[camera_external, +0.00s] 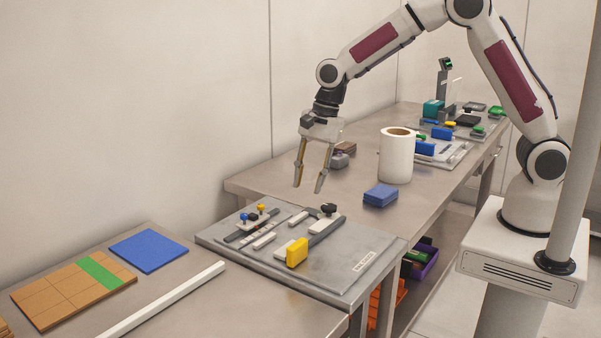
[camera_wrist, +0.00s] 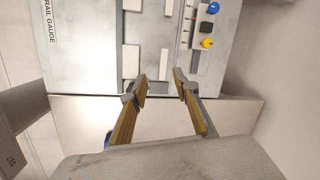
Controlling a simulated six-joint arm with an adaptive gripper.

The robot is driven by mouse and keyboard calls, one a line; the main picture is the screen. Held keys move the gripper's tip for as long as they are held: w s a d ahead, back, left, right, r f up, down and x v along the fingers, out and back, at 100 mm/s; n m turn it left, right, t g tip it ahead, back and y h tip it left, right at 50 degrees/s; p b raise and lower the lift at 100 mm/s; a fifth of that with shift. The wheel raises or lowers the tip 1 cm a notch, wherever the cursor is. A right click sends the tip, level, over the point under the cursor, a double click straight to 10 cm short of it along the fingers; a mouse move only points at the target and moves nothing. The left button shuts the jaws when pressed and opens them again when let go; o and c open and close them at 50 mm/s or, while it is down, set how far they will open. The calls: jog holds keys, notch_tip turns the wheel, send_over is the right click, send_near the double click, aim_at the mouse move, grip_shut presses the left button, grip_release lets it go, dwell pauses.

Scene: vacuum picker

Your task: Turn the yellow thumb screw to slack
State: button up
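The yellow thumb screw (camera_external: 261,208) is a small knob at the back left of a grey fixture plate (camera_external: 345,275). A black knob (camera_external: 253,216) and a blue knob (camera_external: 243,217) stand in a row with it. In the wrist view the yellow thumb screw (camera_wrist: 207,43) is at the upper right, nearest my gripper, with the black knob (camera_wrist: 206,26) and blue knob (camera_wrist: 213,8) beyond. My gripper (camera_external: 308,189) is open and empty, pointing down above the plate, apart from the screw. Its fingers also show in the wrist view (camera_wrist: 161,87), left of and below the screw.
A blue block (camera_external: 381,195) and a white roll (camera_external: 396,158) stand behind. A blue mat (camera_external: 149,251) lies on the left table.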

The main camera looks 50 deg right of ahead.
aim_at(261, 205)
jog(key=w+a+r+m+t+y, duration=0.1)
jog(key=w+a+r+m, duration=0.1)
jog(key=w+a+m, duration=0.2)
jog(key=shift+w+m+t, duration=0.4)
jog(key=shift+w+m, duration=1.3)
jog(key=shift+m, duration=2.6)
jog(key=shift+f, duration=0.15)
jog(key=shift+x, duration=3.8)
grip_shut()
